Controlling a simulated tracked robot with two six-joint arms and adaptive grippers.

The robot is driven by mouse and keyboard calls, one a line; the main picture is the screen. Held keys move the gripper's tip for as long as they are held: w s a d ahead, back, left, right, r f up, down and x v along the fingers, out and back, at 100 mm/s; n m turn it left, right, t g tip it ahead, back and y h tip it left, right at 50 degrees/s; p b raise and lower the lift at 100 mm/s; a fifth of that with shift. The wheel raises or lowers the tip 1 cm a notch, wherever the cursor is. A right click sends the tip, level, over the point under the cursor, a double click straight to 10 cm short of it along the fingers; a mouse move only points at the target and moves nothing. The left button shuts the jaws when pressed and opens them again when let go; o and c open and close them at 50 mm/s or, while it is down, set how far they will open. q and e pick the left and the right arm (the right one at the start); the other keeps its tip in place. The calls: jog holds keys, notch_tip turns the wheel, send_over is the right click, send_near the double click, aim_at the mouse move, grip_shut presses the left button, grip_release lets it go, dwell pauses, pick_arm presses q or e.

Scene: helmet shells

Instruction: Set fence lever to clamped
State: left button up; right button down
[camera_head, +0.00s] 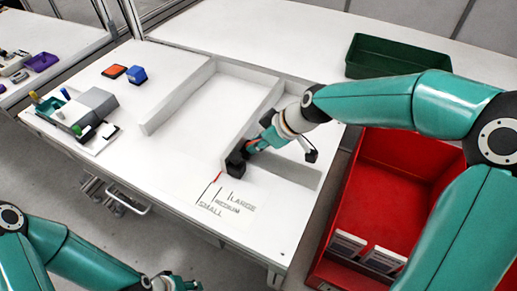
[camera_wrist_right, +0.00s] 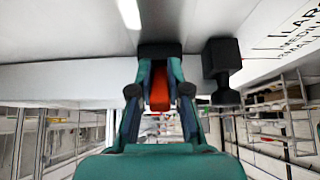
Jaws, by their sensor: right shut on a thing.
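The fence (camera_head: 250,120) is a pale rail standing on the white table. A black block (camera_head: 236,163) sits at its near end, with a thin red pointer (camera_head: 217,177) beside the size scale. My right gripper (camera_head: 254,146) is at the fence just behind that block. In the right wrist view its fingers (camera_wrist_right: 160,70) are shut on a red-orange piece (camera_wrist_right: 160,92), which I take to be the fence lever. A dark knob-like part (camera_wrist_right: 222,62) is to the right of the fingers. The lever's exact angle is hidden. My left gripper (camera_head: 174,283) is at the bottom edge, partly cut off.
The scale (camera_head: 226,203) reads SMALL, MEDIUM, LARGE. A red bin (camera_head: 390,185) with white boxes is right of the table, and a green tray (camera_head: 398,57) is behind. A grey fixture (camera_head: 97,103) and blue block (camera_head: 136,75) are at left.

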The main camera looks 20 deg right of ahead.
dwell(0.4)
jog(key=c, duration=1.1)
grip_release()
jog(key=shift+d+r, duration=0.1)
jog(key=v, duration=1.1)
jog(key=shift+s+d+r, duration=0.15)
jog(key=shift+s+r, duration=0.05)
jog(key=shift+r, duration=0.05)
